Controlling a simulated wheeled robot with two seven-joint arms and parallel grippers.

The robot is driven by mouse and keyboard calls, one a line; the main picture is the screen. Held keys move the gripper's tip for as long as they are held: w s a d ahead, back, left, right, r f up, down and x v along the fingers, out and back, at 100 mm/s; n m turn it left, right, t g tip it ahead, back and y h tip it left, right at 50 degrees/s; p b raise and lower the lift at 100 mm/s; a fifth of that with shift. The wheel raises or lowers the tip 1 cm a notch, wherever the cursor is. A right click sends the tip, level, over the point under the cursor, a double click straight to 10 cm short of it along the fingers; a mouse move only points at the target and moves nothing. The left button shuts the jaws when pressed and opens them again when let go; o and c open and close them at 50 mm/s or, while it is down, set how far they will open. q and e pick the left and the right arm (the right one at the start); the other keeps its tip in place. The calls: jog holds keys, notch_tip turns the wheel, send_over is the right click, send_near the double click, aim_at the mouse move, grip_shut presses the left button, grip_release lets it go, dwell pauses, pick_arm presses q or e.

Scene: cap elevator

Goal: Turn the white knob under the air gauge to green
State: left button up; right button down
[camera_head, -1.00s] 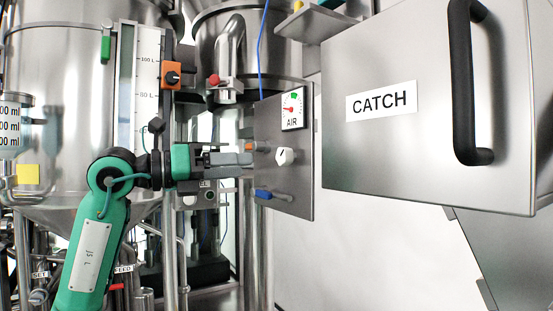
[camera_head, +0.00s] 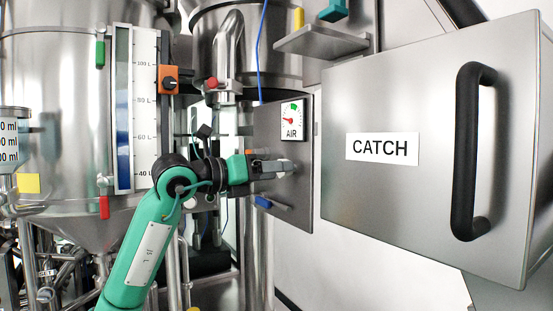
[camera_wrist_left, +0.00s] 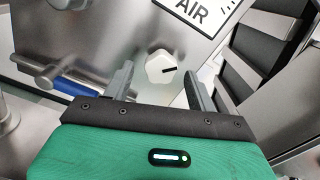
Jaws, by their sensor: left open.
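The air gauge (camera_head: 292,121) is on the grey panel (camera_head: 270,128), with a green zone at its upper right and a red needle pointing left. My left gripper (camera_head: 289,166) is at the panel below it and hides most of the white knob in the head view. In the left wrist view the white knob (camera_wrist_left: 161,66) has a dark pointer mark toward the right. The open fingers of the left gripper (camera_wrist_left: 157,68) lie on either side of it, with gaps visible. Whether the tips reach past its front face is unclear. My right gripper is not in view.
A blue-handled valve (camera_head: 264,202) sits low on the panel, and it shows at left in the left wrist view (camera_wrist_left: 72,86). The CATCH box (camera_head: 420,215) with a black handle (camera_head: 465,150) stands to the right. Steel tanks and pipes fill the left.

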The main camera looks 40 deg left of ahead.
pick_arm(q)
jog(key=shift+w+d, duration=0.2)
jog(key=shift+w, duration=0.45)
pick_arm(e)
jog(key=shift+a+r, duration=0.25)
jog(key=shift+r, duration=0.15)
pick_arm(q)
jog(key=c, duration=1)
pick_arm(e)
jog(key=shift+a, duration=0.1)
pick_arm(q)
jog(key=shift+m, duration=0.3)
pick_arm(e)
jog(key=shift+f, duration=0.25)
